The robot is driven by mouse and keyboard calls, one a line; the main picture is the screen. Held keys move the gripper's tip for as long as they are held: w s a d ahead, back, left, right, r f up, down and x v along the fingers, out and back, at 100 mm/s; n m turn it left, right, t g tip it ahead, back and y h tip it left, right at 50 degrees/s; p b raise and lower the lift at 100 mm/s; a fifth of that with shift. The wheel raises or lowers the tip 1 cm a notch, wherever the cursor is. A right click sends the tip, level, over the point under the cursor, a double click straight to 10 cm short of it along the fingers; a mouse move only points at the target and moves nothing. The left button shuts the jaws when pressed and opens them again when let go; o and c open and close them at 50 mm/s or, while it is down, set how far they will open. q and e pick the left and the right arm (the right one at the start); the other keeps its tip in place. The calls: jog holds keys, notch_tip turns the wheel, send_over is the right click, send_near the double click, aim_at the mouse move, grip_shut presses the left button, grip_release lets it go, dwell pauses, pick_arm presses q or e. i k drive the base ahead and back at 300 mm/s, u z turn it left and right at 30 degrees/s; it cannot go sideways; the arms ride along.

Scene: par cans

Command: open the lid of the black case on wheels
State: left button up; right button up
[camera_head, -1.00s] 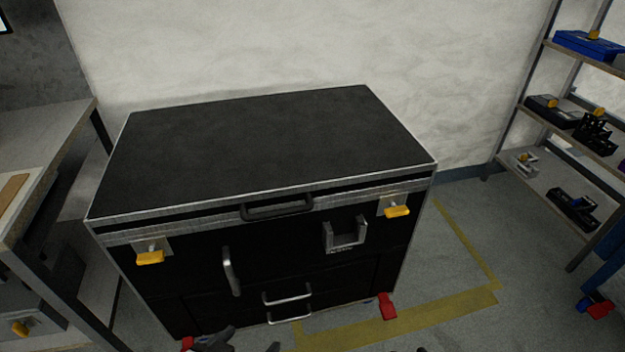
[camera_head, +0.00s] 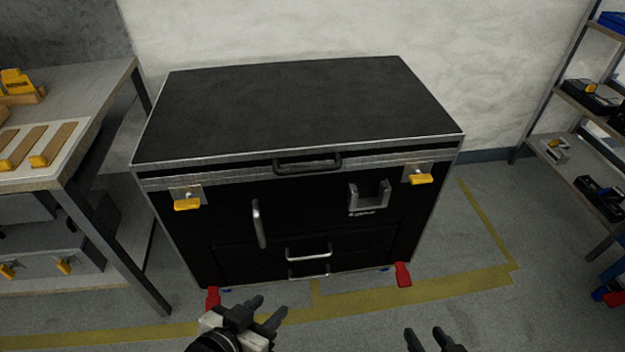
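The black case (camera_head: 298,115) stands in front of me on red-braked wheels, and its flat lid with metal edging lies closed. A dark handle (camera_head: 307,164) sits at the middle of the lid's front edge. Yellow latches are on the front, one at the left (camera_head: 187,204) and one at the right (camera_head: 420,179); I cannot tell whether they are fastened. My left gripper (camera_head: 268,309) is low in front of the case, fingers apart and empty. My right gripper (camera_head: 429,340) is at the bottom edge, fingers apart and empty, its base cut off.
A workbench (camera_head: 98,100) with yellow-handled tools stands close on the left. A shelf rack (camera_head: 569,157) with small boxes stands at the right. A pale wall (camera_head: 480,60) is behind the case. The floor in front, marked with yellow tape (camera_head: 370,300), is clear.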

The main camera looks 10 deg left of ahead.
aim_at(283, 118)
jog(key=z, duration=1.05)
jog(key=i, duration=0.4)
jog(key=u, duration=2.25)
